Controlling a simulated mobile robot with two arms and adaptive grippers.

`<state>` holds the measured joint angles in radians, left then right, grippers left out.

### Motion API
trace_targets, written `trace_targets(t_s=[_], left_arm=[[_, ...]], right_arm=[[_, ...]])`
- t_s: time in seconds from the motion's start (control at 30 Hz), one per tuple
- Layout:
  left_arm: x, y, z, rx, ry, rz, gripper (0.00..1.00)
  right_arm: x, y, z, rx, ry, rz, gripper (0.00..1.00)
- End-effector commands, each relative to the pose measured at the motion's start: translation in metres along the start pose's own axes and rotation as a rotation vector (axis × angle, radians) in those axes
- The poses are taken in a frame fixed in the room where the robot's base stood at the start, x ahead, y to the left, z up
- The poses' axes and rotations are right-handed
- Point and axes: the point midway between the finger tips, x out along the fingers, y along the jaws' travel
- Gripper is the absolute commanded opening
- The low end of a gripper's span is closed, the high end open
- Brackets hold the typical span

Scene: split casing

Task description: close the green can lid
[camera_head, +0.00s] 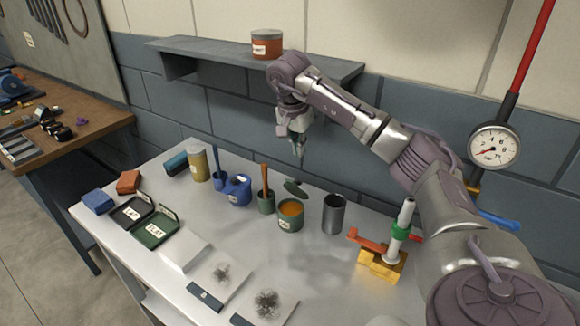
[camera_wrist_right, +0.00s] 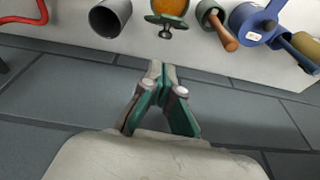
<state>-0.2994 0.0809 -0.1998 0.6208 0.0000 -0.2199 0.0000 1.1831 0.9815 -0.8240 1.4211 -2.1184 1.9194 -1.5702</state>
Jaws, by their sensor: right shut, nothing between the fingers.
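The green can (camera_head: 290,218) stands on the grey table with an orange filling showing in its open mouth. Its green lid (camera_head: 295,188) is raised and tilted at the back of the rim. In the right wrist view the can's orange filling (camera_wrist_right: 170,6) shows at the top edge, with the lid (camera_wrist_right: 166,20) and its small knob on the near side. My right gripper (camera_head: 299,154) is shut and empty, pointing down above and behind the lid, apart from it. Its closed fingers (camera_wrist_right: 162,70) show in the right wrist view. My left gripper is out of view.
A grey metal cup (camera_head: 334,214) stands right of the can. A green pot with a brown handle (camera_head: 266,201) and a blue can (camera_head: 236,190) stand left. A yellow clamp stand (camera_head: 381,263) is at the right. A wall shelf (camera_head: 210,52) is behind my arm.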

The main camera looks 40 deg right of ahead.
Motion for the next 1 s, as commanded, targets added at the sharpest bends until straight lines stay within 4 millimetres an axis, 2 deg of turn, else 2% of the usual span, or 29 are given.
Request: trace_targets(t_s=[0.53, 0.7, 1.0], left_arm=[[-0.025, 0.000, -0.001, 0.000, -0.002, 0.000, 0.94], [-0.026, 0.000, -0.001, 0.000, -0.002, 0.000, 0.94], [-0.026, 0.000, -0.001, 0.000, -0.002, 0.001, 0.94]], right_arm=[[0.084, 0.000, 0.001, -0.001, -0.003, 0.003, 0.00], [0.095, 0.000, 0.002, -0.001, -0.003, 0.000, 0.00], [0.097, 0.000, 0.002, -0.001, -0.002, -0.001, 0.00]])
